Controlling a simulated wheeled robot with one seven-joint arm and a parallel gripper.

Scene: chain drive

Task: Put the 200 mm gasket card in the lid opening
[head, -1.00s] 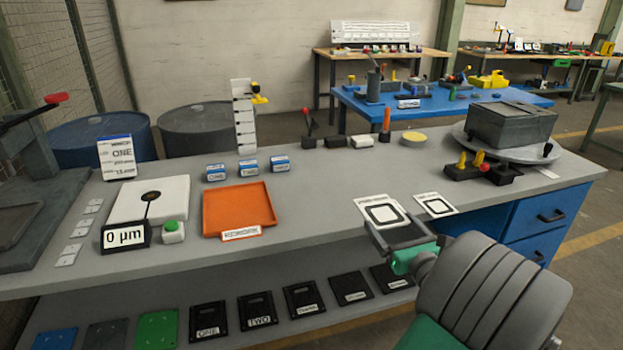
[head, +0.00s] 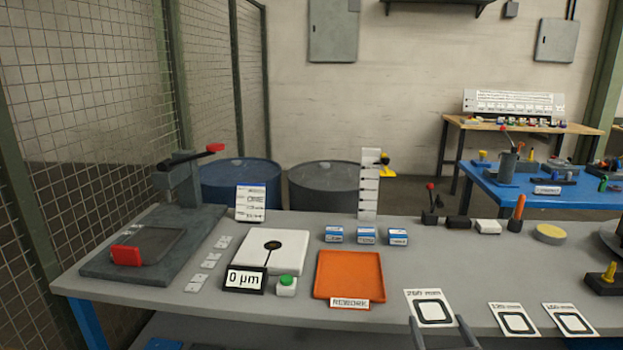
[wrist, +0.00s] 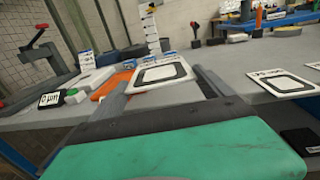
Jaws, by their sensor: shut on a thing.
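My gripper (head: 437,322) is shut on a white card (head: 411,302) with a black rounded-square ring, at the bench's front edge. Its printed size is blurred and could read 200 or 250 mm. The wrist view shows the card (wrist: 143,83) face up between the two grey fingers (wrist: 162,90). It looks slightly raised, but any gap under it is hard to judge. Two similar cards, a middle one (head: 515,322) and a right one (head: 570,320), lie to its right. I cannot make out a lid opening in the current views.
A press (head: 180,190) is farther left. Small blocks and an orange peg (head: 519,207) line the back.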

